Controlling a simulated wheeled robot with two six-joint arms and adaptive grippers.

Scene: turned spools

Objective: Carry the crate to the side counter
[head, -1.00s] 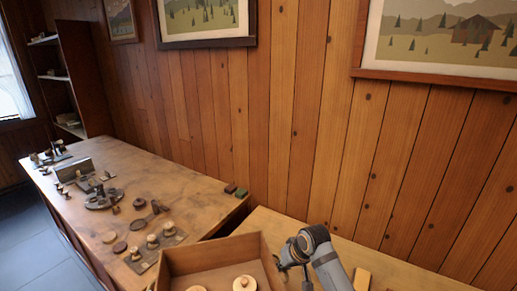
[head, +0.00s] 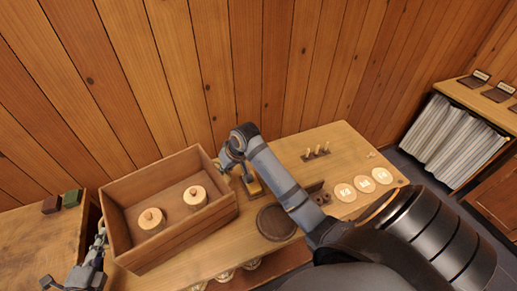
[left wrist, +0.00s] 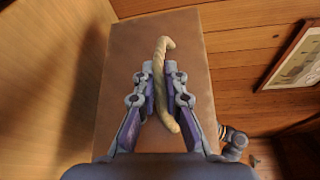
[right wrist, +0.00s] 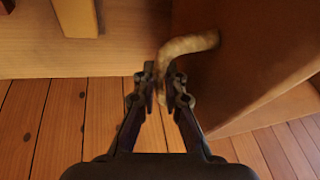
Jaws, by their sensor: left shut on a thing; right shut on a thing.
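The crate (head: 180,240) is an open brown wooden box at the left of the head view, with two round pale lidded spools (head: 151,220) (head: 195,197) inside. My left gripper (head: 101,240) is at its left end; in the left wrist view its jaws (left wrist: 160,85) are shut on a rope handle (left wrist: 163,48) on the crate's end wall (left wrist: 120,60). My right gripper (head: 230,160) is at the opposite end; in the right wrist view its jaws (right wrist: 161,88) are shut on the other rope handle (right wrist: 190,43). I cannot tell whether the crate's underside touches the bench.
A counter (head: 480,95) with a grey curtain stands at the far right.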

